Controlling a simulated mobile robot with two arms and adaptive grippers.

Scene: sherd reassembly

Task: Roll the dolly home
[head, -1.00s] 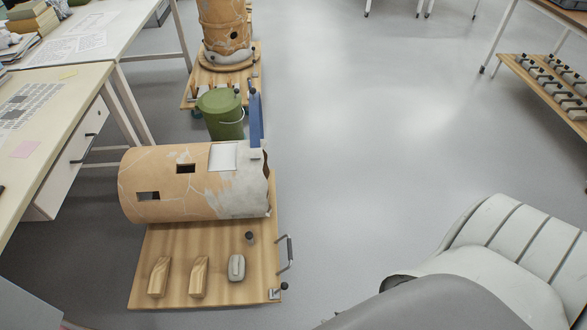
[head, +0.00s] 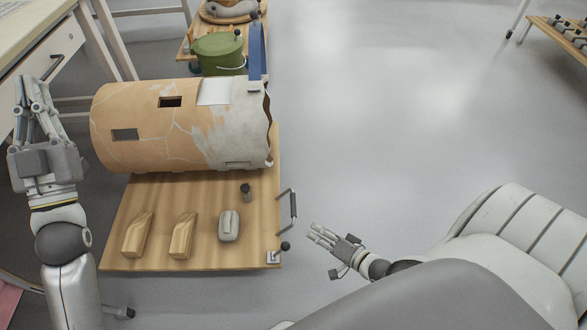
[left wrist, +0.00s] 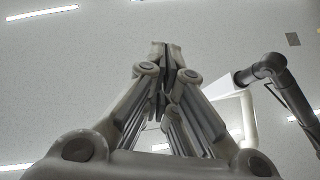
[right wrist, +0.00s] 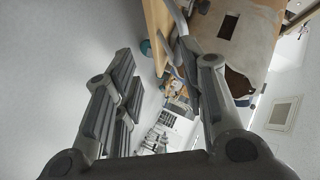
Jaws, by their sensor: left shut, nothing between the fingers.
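The dolly (head: 200,255) is a low wooden platform with a metal handle (head: 292,211) on its right side. A large cracked terracotta cylinder (head: 150,140) with grey patches and rectangular holes lies on its side across the back of it. My left gripper (head: 26,85) is raised at the left of the cylinder, shut and empty; the left wrist view shows its fingers (left wrist: 165,50) together against the ceiling. My right gripper (head: 315,232) is low over the floor, just right of the handle and apart from it. In the right wrist view its fingers (right wrist: 160,75) are spread, with the dolly's edge beyond.
Two wooden wedges (head: 182,235) and a grey block (head: 229,225) sit on the dolly's front. A green bucket (head: 220,52) and another loaded dolly (head: 185,45) stand behind. A table with a drawer (head: 45,70) borders the left. The floor (head: 390,110) to the right is clear.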

